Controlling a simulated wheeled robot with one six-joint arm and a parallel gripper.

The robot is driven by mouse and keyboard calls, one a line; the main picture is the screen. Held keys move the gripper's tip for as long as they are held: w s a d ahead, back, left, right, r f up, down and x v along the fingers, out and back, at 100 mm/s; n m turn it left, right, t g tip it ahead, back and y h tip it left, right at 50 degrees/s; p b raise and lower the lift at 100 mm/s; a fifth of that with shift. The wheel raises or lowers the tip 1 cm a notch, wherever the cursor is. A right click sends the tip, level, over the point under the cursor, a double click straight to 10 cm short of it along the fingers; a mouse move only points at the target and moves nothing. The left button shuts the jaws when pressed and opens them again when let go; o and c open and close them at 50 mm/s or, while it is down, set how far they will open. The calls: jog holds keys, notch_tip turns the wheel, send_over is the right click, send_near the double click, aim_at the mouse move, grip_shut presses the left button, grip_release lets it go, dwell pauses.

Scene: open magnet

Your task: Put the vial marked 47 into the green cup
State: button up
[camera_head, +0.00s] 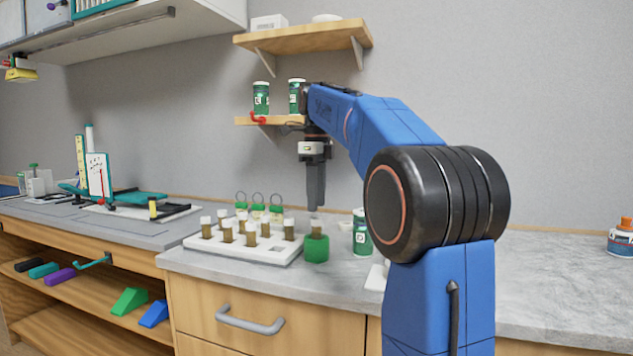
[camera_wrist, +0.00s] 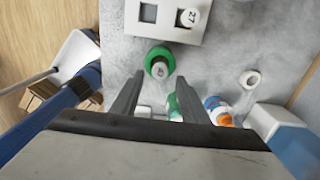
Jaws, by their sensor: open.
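The green cup (camera_head: 316,250) stands on the counter just right of the white vial rack. A white-capped vial (camera_head: 316,228) stands in the cup; in the wrist view its cap (camera_wrist: 159,70) has a mark too small to read surely. My gripper (camera_head: 316,207) points down above the cup, open and apart from the vial.
The rack (camera_head: 244,256) lies left of the cup, with ringed green-based items (camera_head: 258,208) behind. A green-and-white jar (camera_head: 361,238) stands close right of the cup. Wall shelves (camera_head: 302,38) hang above. Counter at far right is mostly clear, except a bottle (camera_head: 621,240).

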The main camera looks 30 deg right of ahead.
jog(key=shift+r, duration=2.5)
jog(key=s+a+f+n+t, duration=0.2)
jog(key=s+a+f+n, duration=0.9)
jog(key=s+f+n, duration=0.35)
jog(key=s+a+f+n+t, duration=0.1)
jog(key=s+a+f+n, duration=0.1)
jog(key=s+f+n, duration=0.5)
jog(key=s+a+f+n+t, duration=0.1)
jog(key=s+f+n, duration=0.6)
jog(key=f, duration=0.7)
jog(key=shift+s+a+f+t, duration=0.4)
jog(key=shift+s+a, duration=0.5)
